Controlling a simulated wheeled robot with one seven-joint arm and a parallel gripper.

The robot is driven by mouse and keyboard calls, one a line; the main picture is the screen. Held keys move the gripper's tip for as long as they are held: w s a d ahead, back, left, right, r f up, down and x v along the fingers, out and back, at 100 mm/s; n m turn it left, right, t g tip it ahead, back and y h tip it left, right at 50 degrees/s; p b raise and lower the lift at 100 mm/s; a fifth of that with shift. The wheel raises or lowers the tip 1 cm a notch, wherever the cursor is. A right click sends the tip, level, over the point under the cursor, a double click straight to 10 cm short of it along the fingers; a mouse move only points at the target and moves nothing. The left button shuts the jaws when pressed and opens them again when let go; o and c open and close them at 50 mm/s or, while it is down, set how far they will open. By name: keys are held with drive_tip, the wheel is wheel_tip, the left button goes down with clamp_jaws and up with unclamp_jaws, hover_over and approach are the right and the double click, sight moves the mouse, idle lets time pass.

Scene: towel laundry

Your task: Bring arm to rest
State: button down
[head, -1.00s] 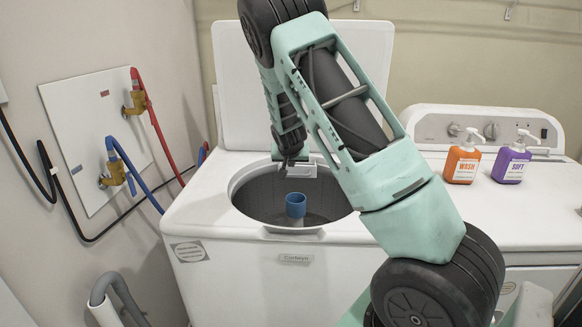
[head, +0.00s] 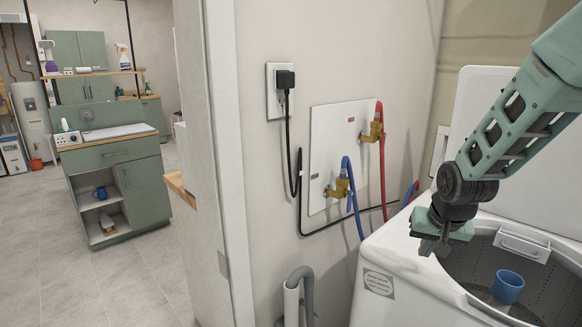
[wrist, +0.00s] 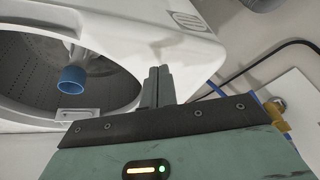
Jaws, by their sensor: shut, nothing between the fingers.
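My gripper (head: 434,246) hangs over the left rim of the open top-load washer (head: 385,255) in the head view, its fingers pointing down. In the wrist view my gripper (wrist: 158,72) shows its two fingers together with nothing between them, above the washer's white top (wrist: 175,50). My arm reaches in from the upper right and is bent at the wrist.
Left of the washer, a wall panel (head: 322,130) carries blue and red hoses with brass valves. A grey drain hose (head: 300,280) stands near the washer's side. A door frame (head: 225,160) opens onto a room with a green cabinet (head: 115,185) and clear tiled floor (head: 75,270).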

drive_tip(key=s+a+r+n+g+y, duration=0.1)
drive_tip(key=s+a+r+n+y, duration=0.15)
drive_tip(key=s+a, duration=0.7)
drive_tip(key=s+a+r+n+g, duration=0.1)
drive_tip(key=s+a+n, duration=0.3)
drive_tip(key=s, duration=0.6)
drive_tip(key=s+a+r+n+g+h, duration=0.1)
drive_tip(key=s+a+n, duration=0.4)
drive_tip(key=s, duration=0.5)
drive_tip(key=shift+s+g, duration=0.15)
drive_tip(key=shift+g, duration=0.45)
drive_tip(key=shift+d+h, duration=0.15)
drive_tip(key=shift+h, duration=0.1)
